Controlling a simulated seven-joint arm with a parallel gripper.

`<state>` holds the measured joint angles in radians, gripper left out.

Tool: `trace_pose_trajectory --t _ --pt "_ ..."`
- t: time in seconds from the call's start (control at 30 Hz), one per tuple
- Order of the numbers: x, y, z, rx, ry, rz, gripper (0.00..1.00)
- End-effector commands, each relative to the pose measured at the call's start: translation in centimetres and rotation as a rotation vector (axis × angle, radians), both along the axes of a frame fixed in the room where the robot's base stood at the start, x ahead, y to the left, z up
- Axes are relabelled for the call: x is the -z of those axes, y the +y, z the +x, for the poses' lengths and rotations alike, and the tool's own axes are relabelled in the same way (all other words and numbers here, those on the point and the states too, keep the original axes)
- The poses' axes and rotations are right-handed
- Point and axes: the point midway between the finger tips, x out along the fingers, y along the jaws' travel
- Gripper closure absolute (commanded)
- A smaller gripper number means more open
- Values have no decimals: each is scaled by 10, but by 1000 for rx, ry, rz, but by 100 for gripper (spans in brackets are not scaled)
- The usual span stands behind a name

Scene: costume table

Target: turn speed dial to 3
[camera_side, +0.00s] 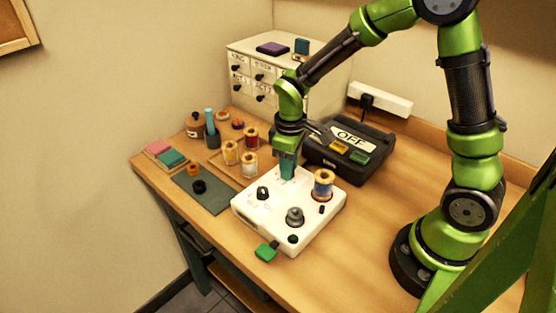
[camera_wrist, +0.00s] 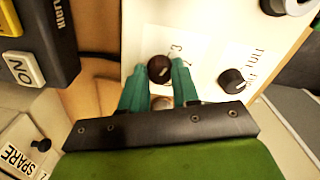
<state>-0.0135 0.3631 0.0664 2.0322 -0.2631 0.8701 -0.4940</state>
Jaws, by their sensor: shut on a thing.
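The speed dial is a dark brown round knob (camera_wrist: 159,68) on a white machine panel (camera_wrist: 140,35). A printed 3 shows beside it in the wrist view, up and to the right; other figures there are hard to read. My gripper (camera_wrist: 158,78) has its teal fingers on both sides of the knob and is shut on it. In the side view my gripper (camera_side: 287,170) points down at the back edge of the white machine (camera_side: 268,215), and its fingers hide the knob. Which figure the knob points at is too small to tell.
A second black knob (camera_wrist: 232,80) with a FULL label is near the dial. A thread spool (camera_side: 323,184) and a grey knob (camera_side: 295,216) stand on the machine. Several spools and a drawer cabinet (camera_side: 265,105) are further back.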

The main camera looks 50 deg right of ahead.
Motion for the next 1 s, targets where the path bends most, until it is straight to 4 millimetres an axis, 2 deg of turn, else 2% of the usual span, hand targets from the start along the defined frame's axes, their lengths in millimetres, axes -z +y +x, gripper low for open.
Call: trace_pose_trajectory --t 0.6,0.63,0.7,0.8,1.0 --pt "-1 0 0 -42 -1 -1 100" --pt "-1 0 0 -42 -1 -1 67" --pt "-1 0 0 -42 -1 -1 56" --pt "-1 0 0 -42 -1 0 44" --pt "0 0 0 -41 0 0 44"
